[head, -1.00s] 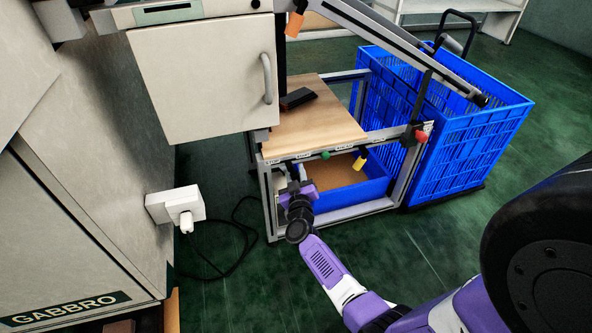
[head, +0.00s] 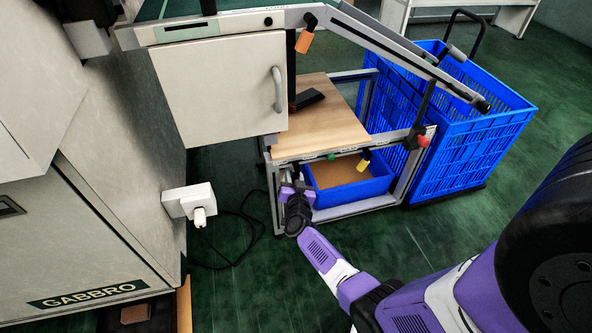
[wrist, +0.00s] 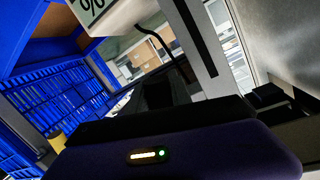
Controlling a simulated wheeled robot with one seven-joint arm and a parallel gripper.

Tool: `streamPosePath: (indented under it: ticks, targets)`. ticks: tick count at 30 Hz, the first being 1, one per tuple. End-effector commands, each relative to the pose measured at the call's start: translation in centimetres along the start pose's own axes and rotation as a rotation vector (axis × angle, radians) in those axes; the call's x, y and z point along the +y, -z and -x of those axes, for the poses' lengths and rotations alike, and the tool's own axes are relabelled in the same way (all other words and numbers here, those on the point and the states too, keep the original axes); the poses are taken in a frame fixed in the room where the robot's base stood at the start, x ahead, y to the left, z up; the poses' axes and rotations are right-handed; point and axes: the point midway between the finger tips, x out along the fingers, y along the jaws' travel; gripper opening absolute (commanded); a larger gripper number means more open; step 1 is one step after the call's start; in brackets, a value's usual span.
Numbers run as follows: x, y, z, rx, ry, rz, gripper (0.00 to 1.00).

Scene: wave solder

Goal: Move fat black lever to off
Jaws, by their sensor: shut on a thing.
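My gripper (head: 296,190), at the end of the purple and white arm, is at the left end of the frame's front rail in the head view. It is shut on a dark piece there, which looks like the fat black lever (wrist: 160,92); the wrist view shows it rising just beyond my dark fingers. My fingers and wrist hide most of the lever, so its exact angle and any off marking cannot be read.
The front rail also carries a green knob (head: 331,156), a yellow handle (head: 364,160) and a red knob (head: 423,141). A blue bin (head: 372,186) sits below. A blue crate (head: 470,140) stands right, a white plug box (head: 188,201) left. Green floor is open in front.

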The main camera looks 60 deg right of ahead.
Motion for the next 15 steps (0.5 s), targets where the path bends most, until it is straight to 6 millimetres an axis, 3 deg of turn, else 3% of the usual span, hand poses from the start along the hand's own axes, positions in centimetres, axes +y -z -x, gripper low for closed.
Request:
streamPosePath:
  ticks: [15]
  targets:
    - [-0.64,-0.06,0.13,-0.025,0.013,-0.125,0.00]
